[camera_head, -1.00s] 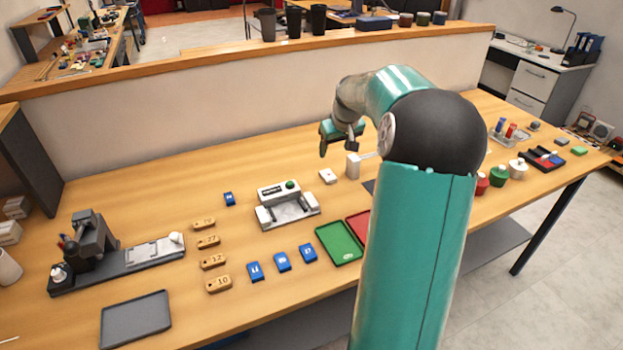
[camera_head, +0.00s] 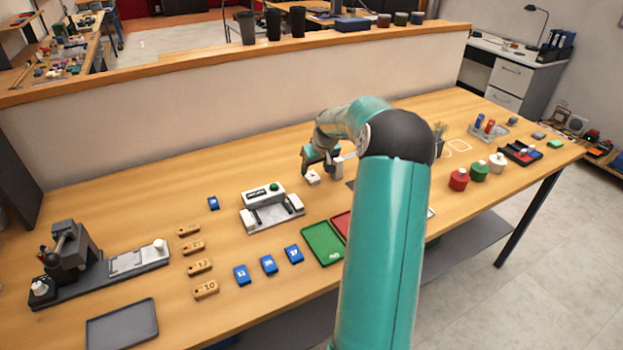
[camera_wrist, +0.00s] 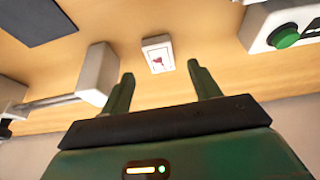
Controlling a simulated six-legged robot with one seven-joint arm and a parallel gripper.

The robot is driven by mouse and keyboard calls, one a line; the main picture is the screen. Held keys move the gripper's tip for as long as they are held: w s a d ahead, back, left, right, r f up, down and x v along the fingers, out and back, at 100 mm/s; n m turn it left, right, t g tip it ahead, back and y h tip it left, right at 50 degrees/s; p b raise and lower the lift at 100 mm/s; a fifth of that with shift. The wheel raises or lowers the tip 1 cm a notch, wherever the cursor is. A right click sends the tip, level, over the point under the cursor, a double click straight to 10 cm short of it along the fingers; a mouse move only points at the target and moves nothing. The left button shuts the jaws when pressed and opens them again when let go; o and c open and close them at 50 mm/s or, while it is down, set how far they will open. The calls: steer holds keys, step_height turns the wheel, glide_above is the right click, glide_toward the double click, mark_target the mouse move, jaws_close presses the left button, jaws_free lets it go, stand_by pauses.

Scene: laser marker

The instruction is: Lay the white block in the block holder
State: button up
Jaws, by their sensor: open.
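The white block (camera_head: 313,178) lies flat on the wooden table, just below my gripper (camera_head: 317,168) in the head view. I cannot tell for sure which fixture is the block holder. A pale plate (camera_head: 138,257) lies on the dark-based machine at the left. A white and grey device with a green button (camera_head: 270,207) stands nearer.
A white post with a rod (camera_wrist: 97,72) stands close to my gripper in the wrist view. Wooden number tags (camera_head: 200,267), blue tags (camera_head: 268,264) and a green tray (camera_head: 322,243) lie in front. A low wall (camera_head: 200,130) runs behind the table.

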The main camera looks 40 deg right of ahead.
mark_target(312, 176)
steer(key=x, duration=0.4)
steer(key=shift+f, duration=0.25)
steer(key=c, duration=1.1)
steer(key=shift+c, duration=0.2)
